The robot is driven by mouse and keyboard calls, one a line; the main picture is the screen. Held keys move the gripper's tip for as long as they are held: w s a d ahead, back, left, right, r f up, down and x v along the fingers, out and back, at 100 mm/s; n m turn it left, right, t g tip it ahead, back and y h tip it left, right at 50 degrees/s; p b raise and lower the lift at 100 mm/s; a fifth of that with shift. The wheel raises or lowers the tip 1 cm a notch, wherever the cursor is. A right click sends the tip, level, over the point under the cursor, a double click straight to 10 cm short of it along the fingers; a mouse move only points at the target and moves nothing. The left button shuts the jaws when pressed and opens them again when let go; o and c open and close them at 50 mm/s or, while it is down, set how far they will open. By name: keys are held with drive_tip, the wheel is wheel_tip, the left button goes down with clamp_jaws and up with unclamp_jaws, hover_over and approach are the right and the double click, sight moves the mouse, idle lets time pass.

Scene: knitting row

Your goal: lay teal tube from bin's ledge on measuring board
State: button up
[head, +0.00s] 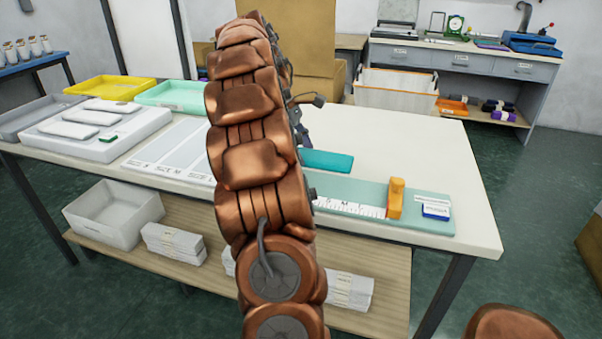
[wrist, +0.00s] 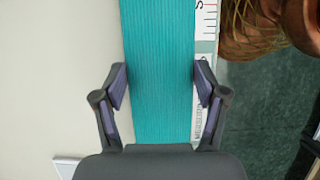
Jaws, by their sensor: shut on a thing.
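The teal tube (head: 328,160) is a flat ribbed knit piece. In the head view its right end shows past my arm, just behind the measuring board. In the wrist view the tube (wrist: 160,60) lies between the two fingers of my gripper (wrist: 161,78), which is shut on it across its width. The pale green measuring board (head: 350,189) lies along the table's front edge, with a white ruler strip and an orange stop block. The board's marked strip (wrist: 207,25) shows right beside the tube. I cannot tell whether the tube touches the board.
A white bin with orange trim (head: 395,92) stands behind the table (head: 425,150). A white size board (head: 172,148), pale folded pieces (head: 65,129), and yellow (head: 110,87) and mint (head: 173,93) trays fill the left side. The table's right rear is clear.

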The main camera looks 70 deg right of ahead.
sight(307, 182)
drive_tip(key=shift+f, duration=3.2)
drive_tip(key=o, duration=0.9)
drive_tip(key=shift+f, duration=0.15)
drive_tip(key=p+v, duration=0.1)
drive_tip(key=v, duration=0.9)
drive_tip(key=shift+a+r+p, duration=0.1)
drive_tip(key=shift+r+p, duration=0.25)
drive_tip(key=shift+r, duration=0.05)
drive_tip(key=shift+p+v, duration=0.75)
drive_tip(key=shift+p, duration=0.1)
